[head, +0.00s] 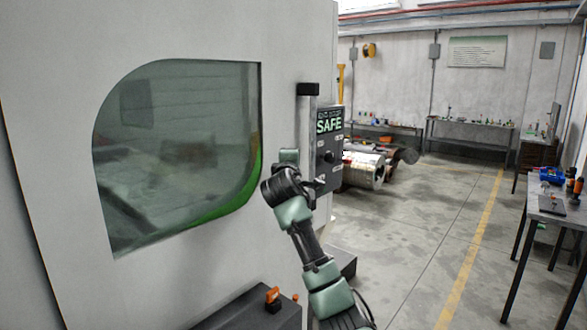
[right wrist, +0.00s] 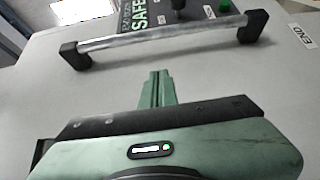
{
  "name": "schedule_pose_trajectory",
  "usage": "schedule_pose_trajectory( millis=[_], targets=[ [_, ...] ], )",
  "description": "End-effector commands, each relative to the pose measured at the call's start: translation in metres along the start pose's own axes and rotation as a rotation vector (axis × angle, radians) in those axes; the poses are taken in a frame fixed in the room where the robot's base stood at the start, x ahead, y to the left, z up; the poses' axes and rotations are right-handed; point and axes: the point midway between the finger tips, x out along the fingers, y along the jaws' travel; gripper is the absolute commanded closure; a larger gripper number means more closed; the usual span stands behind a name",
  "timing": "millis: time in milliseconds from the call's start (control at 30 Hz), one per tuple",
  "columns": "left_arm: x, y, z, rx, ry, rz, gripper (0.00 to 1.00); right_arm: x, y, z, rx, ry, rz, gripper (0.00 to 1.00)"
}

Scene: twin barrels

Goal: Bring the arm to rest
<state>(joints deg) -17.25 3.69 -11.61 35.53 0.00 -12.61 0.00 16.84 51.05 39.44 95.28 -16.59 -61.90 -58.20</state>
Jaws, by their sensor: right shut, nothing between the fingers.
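My right arm (head: 308,245) reaches up from the bottom of the head view to the front of a large pale machine (head: 60,120). In the right wrist view my right gripper (right wrist: 157,80) has its green fingers together with nothing between them. Its fingertips point toward a metal bar handle with black end mounts (right wrist: 165,41) on the pale surface and appear apart from it. In the head view the handle (head: 307,89) stands upright beside the window, and the arm's wrist partly hides its lower part. My left gripper is not in view.
A dark control panel reading SAFE (head: 328,150) is just right of the handle. The machine has a tinted window (head: 180,150). A dark ledge with an orange item (head: 273,295) is low in front. Open floor (head: 410,240) lies right; a workbench (head: 550,205) stands at far right.

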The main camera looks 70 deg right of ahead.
Motion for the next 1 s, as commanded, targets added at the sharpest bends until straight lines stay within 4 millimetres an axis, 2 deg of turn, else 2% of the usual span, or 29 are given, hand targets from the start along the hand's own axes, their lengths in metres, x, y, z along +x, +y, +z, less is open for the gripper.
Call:
schedule_pose_trajectory(
  millis=[200, 367, 467, 533, 567, 667, 767, 900, 967, 1000],
  targets=[
    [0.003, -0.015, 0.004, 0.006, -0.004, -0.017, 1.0, -0.01, 0.0, 0.0, 0.0, 0.0, -0.001, 1.0],
    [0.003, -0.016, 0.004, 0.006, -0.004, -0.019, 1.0, -0.01, 0.0, 0.0, 0.0, 0.0, -0.001, 1.0],
    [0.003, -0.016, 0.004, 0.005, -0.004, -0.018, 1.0, -0.013, -0.01, -0.008, -0.002, 0.014, -0.012, 1.0],
    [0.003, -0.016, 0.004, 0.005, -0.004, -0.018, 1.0, -0.021, -0.028, -0.023, -0.002, 0.04, -0.037, 1.0],
    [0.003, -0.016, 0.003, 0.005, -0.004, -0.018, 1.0, -0.026, -0.04, -0.031, -0.001, 0.055, -0.052, 1.0],
    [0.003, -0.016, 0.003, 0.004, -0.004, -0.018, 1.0, -0.052, -0.09, -0.066, 0.005, 0.12, -0.124, 1.0],
    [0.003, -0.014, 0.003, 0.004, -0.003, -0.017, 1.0, -0.089, -0.151, -0.098, 0.019, 0.189, -0.221, 1.0],
    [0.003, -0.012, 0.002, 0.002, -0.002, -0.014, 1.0, -0.151, -0.233, -0.129, 0.048, 0.266, -0.376, 1.0],
    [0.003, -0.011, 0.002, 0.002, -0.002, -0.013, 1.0, -0.182, -0.267, -0.137, 0.063, 0.292, -0.449, 1.0],
    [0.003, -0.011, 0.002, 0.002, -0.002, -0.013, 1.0, -0.203, -0.289, -0.14, 0.074, 0.306, -0.501, 1.0]
  ],
)
